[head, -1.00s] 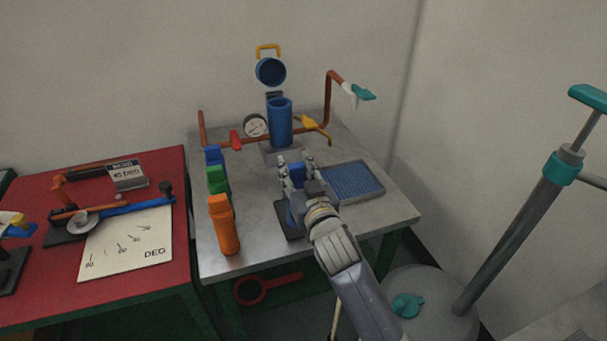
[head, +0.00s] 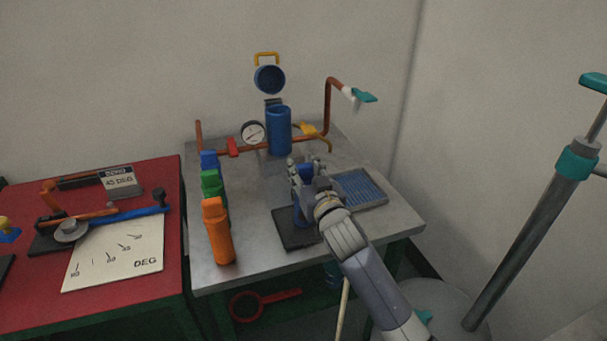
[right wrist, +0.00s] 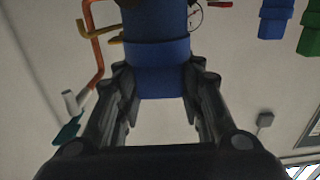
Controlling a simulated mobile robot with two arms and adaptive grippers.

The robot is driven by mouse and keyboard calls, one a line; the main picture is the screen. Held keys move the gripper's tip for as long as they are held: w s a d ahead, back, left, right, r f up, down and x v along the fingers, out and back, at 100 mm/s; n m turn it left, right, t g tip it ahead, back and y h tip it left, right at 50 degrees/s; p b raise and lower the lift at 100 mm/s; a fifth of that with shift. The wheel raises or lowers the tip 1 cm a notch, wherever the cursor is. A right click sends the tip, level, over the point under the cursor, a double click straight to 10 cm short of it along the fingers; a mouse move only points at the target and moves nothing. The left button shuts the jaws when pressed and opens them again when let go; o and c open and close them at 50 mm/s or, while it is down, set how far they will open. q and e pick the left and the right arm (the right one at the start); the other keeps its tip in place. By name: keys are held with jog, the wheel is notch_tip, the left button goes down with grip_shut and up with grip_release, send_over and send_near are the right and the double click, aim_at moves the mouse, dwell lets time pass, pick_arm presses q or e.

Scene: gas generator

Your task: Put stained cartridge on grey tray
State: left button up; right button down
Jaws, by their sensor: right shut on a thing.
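My right gripper (head: 306,172) is shut on a blue cylinder, the cartridge (head: 300,212), at the middle of the metal bench. The right wrist view shows the blue cartridge (right wrist: 160,78) between the two fingers (right wrist: 160,95). I cannot make out stains on it. A dark grey flat tray (head: 292,236) lies just in front of and below the cartridge; I cannot tell whether they touch. A second tray (head: 378,203), grey-rimmed with a blue ribbed inside, lies right of the gripper. My left gripper is not in view.
A blue open canister (head: 279,132) with pipes and a gauge (head: 253,132) stands behind the gripper. Orange (head: 219,235), green (head: 212,187) and blue (head: 209,160) bottles line the bench's left side. A red table (head: 30,300) stands left.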

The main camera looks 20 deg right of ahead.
jog(key=shift+r, duration=0.1)
jog(key=shift+f, duration=0.2)
jog(key=c, duration=1.1)
grip_release()
jog(key=shift+r, duration=0.1)
jog(key=shift+r, duration=0.25)
jog(key=shift+s+f, duration=0.15)
jog(key=shift+s, duration=0.2)
jog(key=s+p, duration=0.3)
jog(key=s, duration=0.8)
jog(key=shift+s+d+p, duration=0.15)
jog(key=shift+s+p, duration=0.05)
jog(key=shift+p, duration=0.2)
